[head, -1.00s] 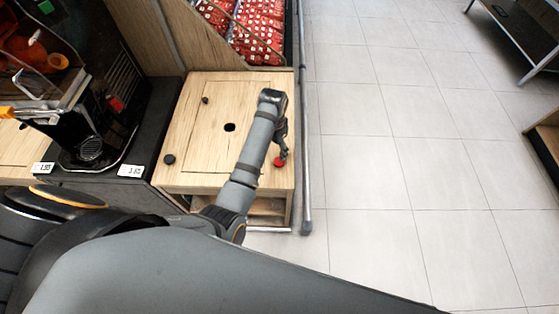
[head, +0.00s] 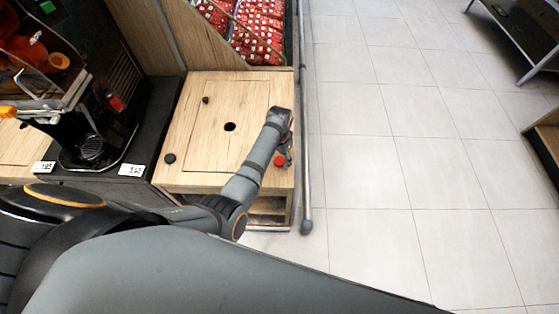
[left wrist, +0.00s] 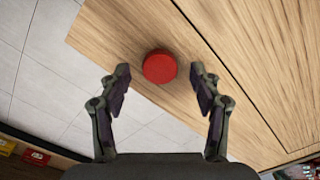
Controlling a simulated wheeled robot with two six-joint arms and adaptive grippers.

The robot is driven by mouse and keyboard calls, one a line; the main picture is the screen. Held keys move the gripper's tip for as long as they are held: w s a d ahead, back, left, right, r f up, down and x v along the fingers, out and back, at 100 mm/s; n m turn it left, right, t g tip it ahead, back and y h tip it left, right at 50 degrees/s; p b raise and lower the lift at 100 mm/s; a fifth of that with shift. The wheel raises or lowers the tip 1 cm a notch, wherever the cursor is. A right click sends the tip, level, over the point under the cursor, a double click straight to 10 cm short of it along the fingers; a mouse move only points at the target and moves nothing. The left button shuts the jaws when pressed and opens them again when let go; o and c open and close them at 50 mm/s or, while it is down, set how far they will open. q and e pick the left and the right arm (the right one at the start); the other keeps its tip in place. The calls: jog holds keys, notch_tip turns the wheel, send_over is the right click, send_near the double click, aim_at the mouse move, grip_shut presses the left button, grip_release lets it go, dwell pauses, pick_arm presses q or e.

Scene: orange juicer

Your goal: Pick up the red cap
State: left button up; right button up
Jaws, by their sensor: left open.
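The red cap (head: 279,160) lies on the wooden counter (head: 190,140), near its right edge. In the left wrist view the round red cap (left wrist: 160,66) sits just beyond and between the fingertips, apart from both. My left gripper (left wrist: 160,82) is open and empty, with one finger on each side of the cap's line. In the head view my left gripper (head: 286,150) hangs close by the cap, partly hidden by its own arm. My right gripper is in neither view.
A black juicer (head: 90,120) stands at the left. Red packages (head: 262,25) fill a bin at the back. A metal rail (head: 304,150) runs along the counter's right side, with open floor beyond.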

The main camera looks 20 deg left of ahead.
pick_arm(q)
jog(key=shift+f, duration=0.5)
jog(key=shift+c, duration=0.4)
jog(key=c, duration=0.7)
jog(key=shift+r, duration=0.1)
